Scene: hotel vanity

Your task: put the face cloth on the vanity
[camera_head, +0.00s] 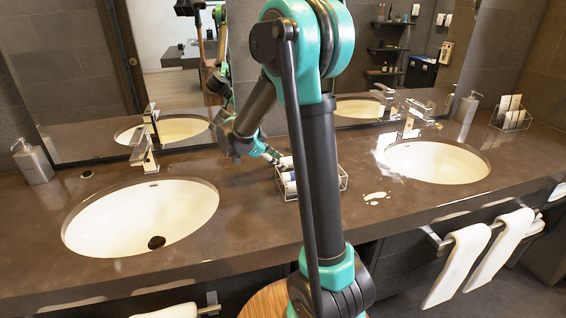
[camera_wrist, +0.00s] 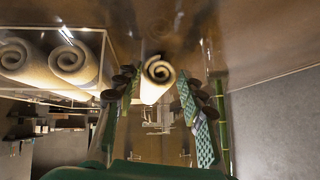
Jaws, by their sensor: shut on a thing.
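The face cloth (camera_wrist: 157,80) is a cream roll with its spiral end showing in the wrist view. It sits between the two green-padded fingers of my gripper (camera_wrist: 158,92), which is shut on it. In the head view my gripper (camera_head: 272,156) is low over the vanity (camera_head: 245,225), at the back left of a wire basket (camera_head: 342,180). The cloth is hard to make out there. The brown vanity top also shows in the wrist view (camera_wrist: 205,30). I cannot tell whether the cloth touches it.
More cream rolls (camera_wrist: 68,62) lie in the wire basket beside the held cloth in the wrist view. A left sink (camera_head: 140,215) and a right sink (camera_head: 435,162) flank the basket. Faucets and a mirror stand behind. The counter left of the basket looks clear.

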